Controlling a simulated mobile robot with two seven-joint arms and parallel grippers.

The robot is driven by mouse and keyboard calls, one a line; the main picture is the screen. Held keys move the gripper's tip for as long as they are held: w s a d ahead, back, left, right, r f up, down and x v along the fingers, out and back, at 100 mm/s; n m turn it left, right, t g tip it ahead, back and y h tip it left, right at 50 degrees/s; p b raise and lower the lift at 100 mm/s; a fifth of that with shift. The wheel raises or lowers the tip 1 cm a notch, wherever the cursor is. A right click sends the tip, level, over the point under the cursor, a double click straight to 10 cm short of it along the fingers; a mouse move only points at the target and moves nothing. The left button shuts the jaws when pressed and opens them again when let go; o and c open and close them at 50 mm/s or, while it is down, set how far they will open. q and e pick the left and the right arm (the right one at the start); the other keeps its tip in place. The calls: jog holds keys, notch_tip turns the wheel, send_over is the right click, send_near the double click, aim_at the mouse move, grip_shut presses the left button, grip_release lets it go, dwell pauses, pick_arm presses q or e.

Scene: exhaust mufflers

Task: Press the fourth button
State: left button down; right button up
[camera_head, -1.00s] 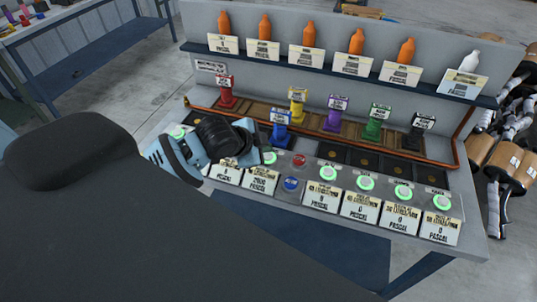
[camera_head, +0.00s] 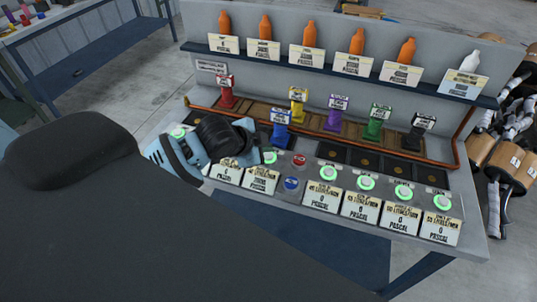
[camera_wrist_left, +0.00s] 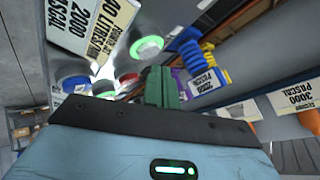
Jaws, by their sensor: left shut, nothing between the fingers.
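A row of green-lit round buttons runs along the front of the grey test bench. One button (camera_head: 270,157) is beside my left gripper (camera_head: 257,156); others stand to the right: one (camera_head: 328,172), one (camera_head: 365,182), one (camera_head: 403,192) and one (camera_head: 442,202). My left gripper is shut and empty, low over the panel. In the left wrist view its fingers (camera_wrist_left: 161,87) point toward the panel near a green-lit button (camera_wrist_left: 147,47); contact cannot be told. My right gripper is not in view.
A red button (camera_head: 299,160) and a blue button (camera_head: 291,183) sit mid-panel. Pressure labels (camera_head: 321,199) line the front. Coloured stands, such as a blue one (camera_head: 281,130), rise behind the buttons. A shelf (camera_head: 340,68) with orange bottles and one white bottle is above.

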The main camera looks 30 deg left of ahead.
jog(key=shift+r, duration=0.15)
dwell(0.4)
pick_arm(q)
jog(key=shift+f, duration=0.2)
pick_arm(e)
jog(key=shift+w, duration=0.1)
pick_arm(q)
jog(key=shift+f, duration=0.2)
